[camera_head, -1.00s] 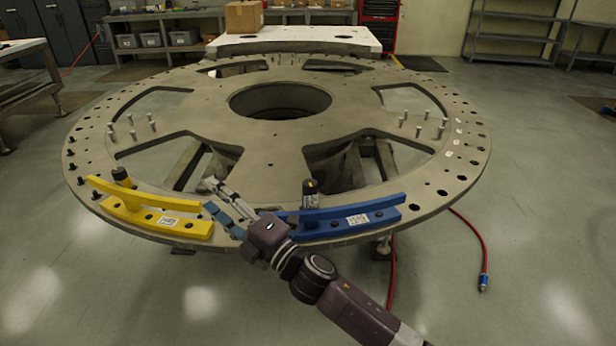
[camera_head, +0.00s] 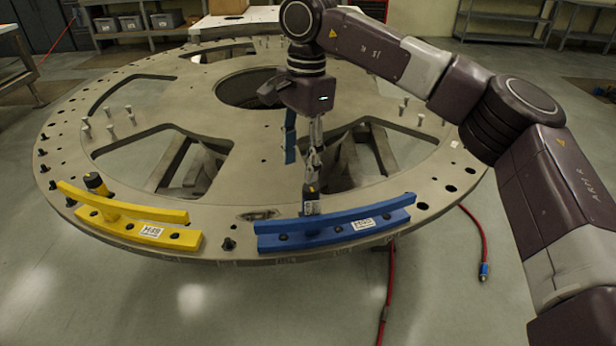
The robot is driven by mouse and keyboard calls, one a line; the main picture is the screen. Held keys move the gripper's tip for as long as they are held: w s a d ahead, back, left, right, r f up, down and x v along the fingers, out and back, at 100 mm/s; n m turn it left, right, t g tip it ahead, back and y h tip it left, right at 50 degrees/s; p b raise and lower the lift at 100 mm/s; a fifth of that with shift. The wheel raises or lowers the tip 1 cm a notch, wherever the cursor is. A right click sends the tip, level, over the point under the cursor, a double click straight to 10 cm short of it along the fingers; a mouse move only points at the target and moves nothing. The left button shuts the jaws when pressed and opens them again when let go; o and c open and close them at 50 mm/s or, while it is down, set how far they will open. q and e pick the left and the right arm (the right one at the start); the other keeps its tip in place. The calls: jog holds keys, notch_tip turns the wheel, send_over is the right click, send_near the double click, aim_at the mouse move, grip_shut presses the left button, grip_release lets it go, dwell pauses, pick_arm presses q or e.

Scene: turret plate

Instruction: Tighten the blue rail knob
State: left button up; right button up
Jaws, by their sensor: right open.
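The blue rail (camera_head: 335,228) lies along the near edge of the turret plate (camera_head: 215,145), with a white label on its front. Its dark knob (camera_head: 311,206) stands upright behind the rail's top bar, which hides its foot. My right gripper (camera_head: 303,165) points down from above, its fingers open just over the knob. One finger is close to the knob's top in the picture; I cannot tell whether they touch. My left gripper is out of view.
A yellow rail (camera_head: 125,217) with its own dark knob (camera_head: 96,184) sits at the left of the plate. Several upright pins (camera_head: 110,133) and large cut-outs break up the plate. A red hose (camera_head: 476,230) lies on the floor at the right.

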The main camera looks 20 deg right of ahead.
aim_at(311, 187)
jog(key=shift+d+r+h, duration=0.2)
jog(key=shift+d+r, duration=0.1)
jog(key=shift+d, duration=0.2)
jog(key=shift+d+r+h, duration=0.2)
jog(key=shift+d+r, duration=0.05)
jog(key=shift+d, duration=0.25)
jog(key=shift+d+f, duration=0.1)
jog(key=shift+d, duration=0.1)
notch_tip(311, 187, down, 7)
jog(key=shift+a+f+p, duration=0.1)
jog(key=shift+p, duration=0.55)
jog(key=c, duration=1.2)
